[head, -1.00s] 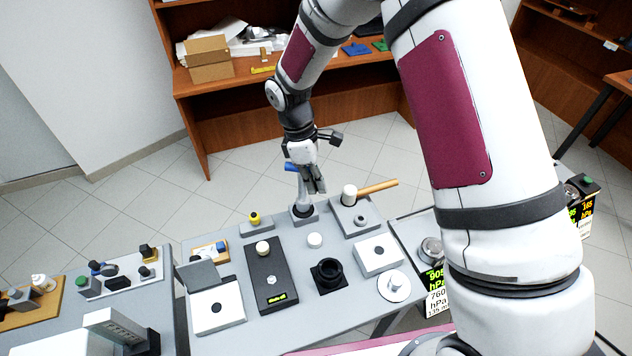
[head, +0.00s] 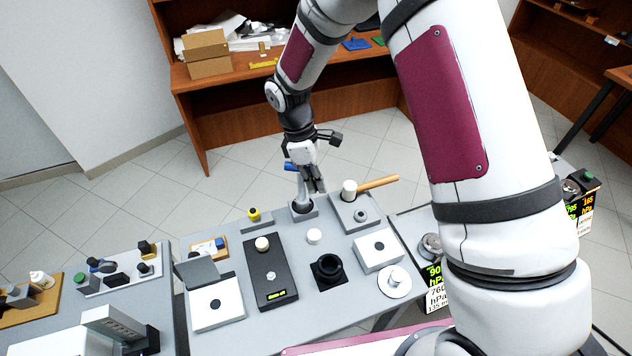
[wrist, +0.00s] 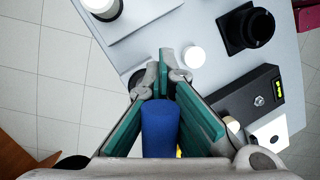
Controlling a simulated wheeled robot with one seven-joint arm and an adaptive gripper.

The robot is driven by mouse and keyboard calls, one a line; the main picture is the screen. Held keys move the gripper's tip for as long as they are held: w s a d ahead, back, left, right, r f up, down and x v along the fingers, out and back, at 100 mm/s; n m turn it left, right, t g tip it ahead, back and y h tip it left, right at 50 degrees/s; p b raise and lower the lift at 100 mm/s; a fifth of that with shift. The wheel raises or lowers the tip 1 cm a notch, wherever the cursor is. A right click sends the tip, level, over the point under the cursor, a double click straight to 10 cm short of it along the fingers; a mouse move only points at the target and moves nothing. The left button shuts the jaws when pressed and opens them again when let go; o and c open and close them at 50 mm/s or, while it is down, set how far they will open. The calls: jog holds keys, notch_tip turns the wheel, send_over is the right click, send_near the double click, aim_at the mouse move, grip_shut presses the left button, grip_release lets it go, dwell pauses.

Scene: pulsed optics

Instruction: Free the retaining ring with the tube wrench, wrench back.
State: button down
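The tube wrench (head: 302,191) stands upright, its grey shaft reaching down into a grey holder block (head: 309,215) at the table's back edge. Its blue handle (wrist: 160,128) lies between the teal pads of my gripper (wrist: 160,82) in the wrist view. Both pads appear to touch the handle, so the gripper looks shut on it. In the head view my gripper (head: 314,184) is above the holder. A black round mount (head: 328,271) on a square base stands mid-table and also shows in the wrist view (wrist: 247,28). I cannot make out a separate retaining ring in it.
A grey block with a white-headed, wooden-handled tool (head: 378,183) stands right of the holder. A black box with a lit display (head: 270,275), a small white cap (head: 314,236) and a white block (head: 378,250) surround the mount. Bare table separates them.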

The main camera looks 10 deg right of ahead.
jog(key=shift+f, duration=0.1)
jog(key=shift+a+f+b, duration=0.1)
jog(key=shift+f+b, duration=0.25)
jog(key=shift+f, duration=0.4)
jog(key=c, duration=1.7)
grip_release()
jog(key=shift+r, duration=0.15)
jog(key=v, duration=1.2)
jog(key=shift+r+p, duration=0.45)
jog(key=shift+r, duration=1.4)
